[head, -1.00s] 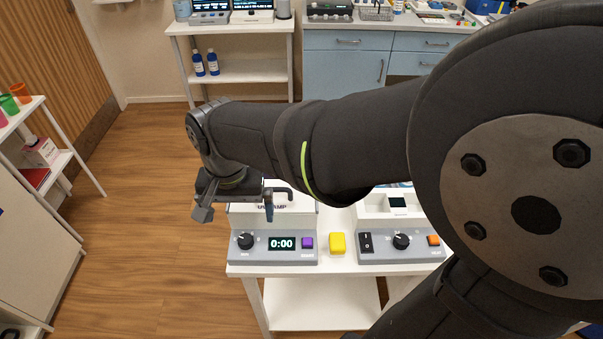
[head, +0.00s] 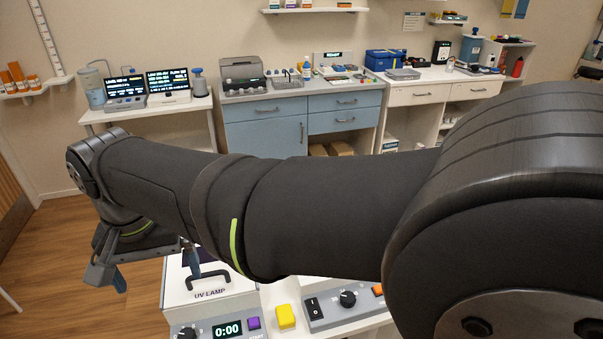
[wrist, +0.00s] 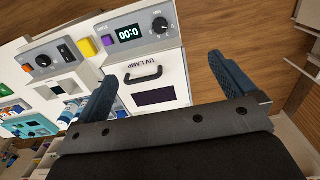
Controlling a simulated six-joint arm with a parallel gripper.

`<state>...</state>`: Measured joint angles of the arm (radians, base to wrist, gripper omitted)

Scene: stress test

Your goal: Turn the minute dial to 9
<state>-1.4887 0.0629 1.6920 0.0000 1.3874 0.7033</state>
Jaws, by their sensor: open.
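The UV lamp (head: 210,294) is a white box with a black handle and a grey front panel. On the panel are a black dial (wrist: 160,25), a display (wrist: 130,33) reading 0:00 and a purple button (wrist: 107,40). In the head view the dial (head: 187,333) is cut by the bottom edge. Its exact setting is too small to read. My gripper (wrist: 160,68) is open and empty, its two blue fingers wide apart over the lamp's top. The dial lies beyond the fingertips, apart from them. My arm hides part of the lamp in the head view.
A yellow block (head: 286,317) sits right of the lamp. Beside it is a second device with a rocker switch (head: 313,308), another black dial (head: 348,299) and an orange button (head: 378,290). Wood floor lies open left of the lamp. Cabinets stand behind.

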